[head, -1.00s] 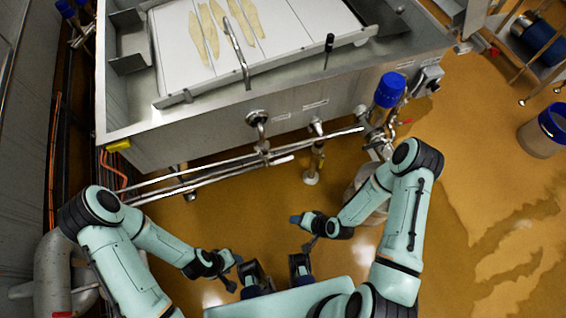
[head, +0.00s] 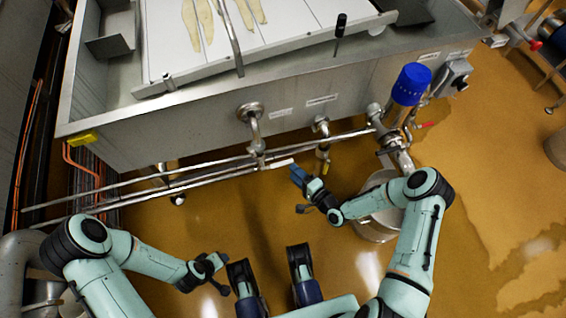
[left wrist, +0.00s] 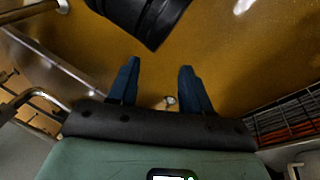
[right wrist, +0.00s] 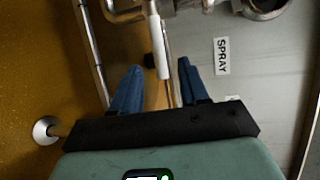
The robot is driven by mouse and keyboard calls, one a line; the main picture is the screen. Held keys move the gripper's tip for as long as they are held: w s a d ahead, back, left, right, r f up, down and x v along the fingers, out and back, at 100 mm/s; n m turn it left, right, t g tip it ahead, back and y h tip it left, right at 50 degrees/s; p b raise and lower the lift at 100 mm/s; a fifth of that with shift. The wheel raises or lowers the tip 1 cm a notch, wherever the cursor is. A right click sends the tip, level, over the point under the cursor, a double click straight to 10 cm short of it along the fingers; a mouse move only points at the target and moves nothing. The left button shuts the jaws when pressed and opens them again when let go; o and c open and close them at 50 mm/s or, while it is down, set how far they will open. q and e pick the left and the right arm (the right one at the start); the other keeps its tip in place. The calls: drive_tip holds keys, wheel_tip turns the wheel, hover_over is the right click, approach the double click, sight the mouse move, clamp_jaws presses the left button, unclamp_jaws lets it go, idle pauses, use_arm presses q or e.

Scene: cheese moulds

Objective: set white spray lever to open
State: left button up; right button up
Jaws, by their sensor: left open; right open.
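The white spray lever (head: 280,164) is a short white handle below the tank front in the head view. It points right from the valve under the left tank outlet, roughly along the pipes. The right wrist view shows the lever (right wrist: 157,45) with the SPRAY label (right wrist: 222,55) beside it. My right gripper (head: 298,173) is open near the lever's free end. In the right wrist view the lever lies ahead, between the lines of its two fingers (right wrist: 160,80); contact is not visible. My left gripper (head: 221,276) is open and empty, low over the floor.
Long steel pipes (head: 150,184) run below the tank (head: 190,135). Right of the lever stand another valve (head: 322,150), a blue-capped valve (head: 409,84) and a steel bucket (head: 376,228) on the floor.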

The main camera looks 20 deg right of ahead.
sight(283, 162)
drive_tip(key=b+x, duration=0.1)
drive_tip(key=x, duration=0.5)
drive_tip(key=shift+f, duration=0.15)
drive_tip(key=shift+w+a, duration=0.25)
drive_tip(key=shift+w, duration=0.3)
use_arm(q)
drive_tip(key=shift+w+a+f, duration=0.6)
drive_tip(key=shift+w+f, duration=0.25)
drive_tip(key=shift+f, duration=0.1)
use_arm(e)
clamp_jaws()
